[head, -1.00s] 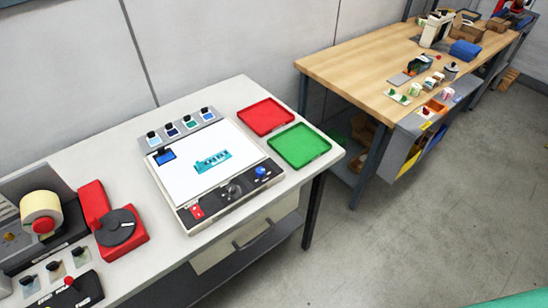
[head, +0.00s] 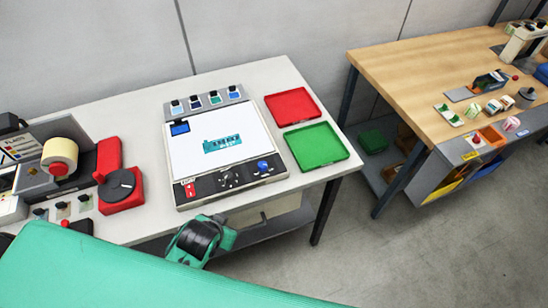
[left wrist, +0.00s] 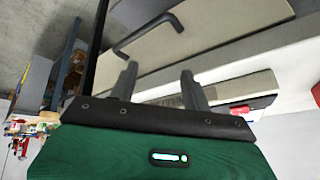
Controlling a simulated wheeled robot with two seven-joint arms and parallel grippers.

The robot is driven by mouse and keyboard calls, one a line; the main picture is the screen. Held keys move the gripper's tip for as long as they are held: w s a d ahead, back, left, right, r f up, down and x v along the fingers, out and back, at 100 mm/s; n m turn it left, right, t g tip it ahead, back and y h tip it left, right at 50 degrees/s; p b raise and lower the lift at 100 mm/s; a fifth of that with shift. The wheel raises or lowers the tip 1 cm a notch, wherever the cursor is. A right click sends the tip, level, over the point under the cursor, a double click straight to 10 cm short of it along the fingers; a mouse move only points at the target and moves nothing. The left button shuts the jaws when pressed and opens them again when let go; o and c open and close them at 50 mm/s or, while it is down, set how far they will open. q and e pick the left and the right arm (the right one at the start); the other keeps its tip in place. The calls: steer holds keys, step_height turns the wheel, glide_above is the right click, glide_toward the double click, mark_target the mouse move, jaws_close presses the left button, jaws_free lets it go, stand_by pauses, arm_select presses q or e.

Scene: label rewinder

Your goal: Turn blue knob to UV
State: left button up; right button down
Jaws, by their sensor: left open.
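The blue knob (head: 263,165) sits at the right end of the dark control strip on the front of the white-topped device (head: 213,150). I cannot read its setting. A black knob (head: 229,180) and a red switch (head: 190,190) share the strip. My left arm comes in from the lower left in the head view, its wrist just in front of the table's front edge, below the strip. In the left wrist view my left gripper (left wrist: 158,85) is open and empty, its two grey fingers apart, facing the table's front and drawer handle. The blue knob does not show there. My right gripper is not seen.
A red tray (head: 291,104) and a green tray (head: 317,145) lie right of the device. A red unit with a black disc (head: 118,184) and a label roll (head: 60,155) stand to the left. A wooden bench (head: 435,75) stands at right.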

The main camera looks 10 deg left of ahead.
arm_select(q)
steer(key=w+d+r+m+t+h, duration=0.25)
steer(key=w+d+r+t, duration=0.3)
steer(key=w+r, duration=0.4)
steer(key=w+d+r+m+t+h, duration=0.2)
steer(key=w+d+r+m+t, duration=0.15)
steer(key=w+r+t, duration=0.45)
steer(key=w+d+r+m+g+h, duration=0.1)
steer(key=d+r+m+g+h, duration=0.2)
steer(key=d+r+m+h, duration=0.85)
steer(key=s+d+r+m+g+h, duration=0.2)
steer(key=s+d+m+g+h, duration=0.2)
steer(key=d+m+g, duration=0.55)
steer(key=m+g+y+p, duration=0.1)
steer(key=m+g+y, duration=0.65)
steer(key=y, duration=1.25)
glide_above(262, 164)
step_height(262, 164, down, 13)
steer(key=shift+m+t, duration=0.25)
step_height(262, 164, down, 12)
steer(key=p, duration=0.5)
steer(key=shift+f, duration=0.6)
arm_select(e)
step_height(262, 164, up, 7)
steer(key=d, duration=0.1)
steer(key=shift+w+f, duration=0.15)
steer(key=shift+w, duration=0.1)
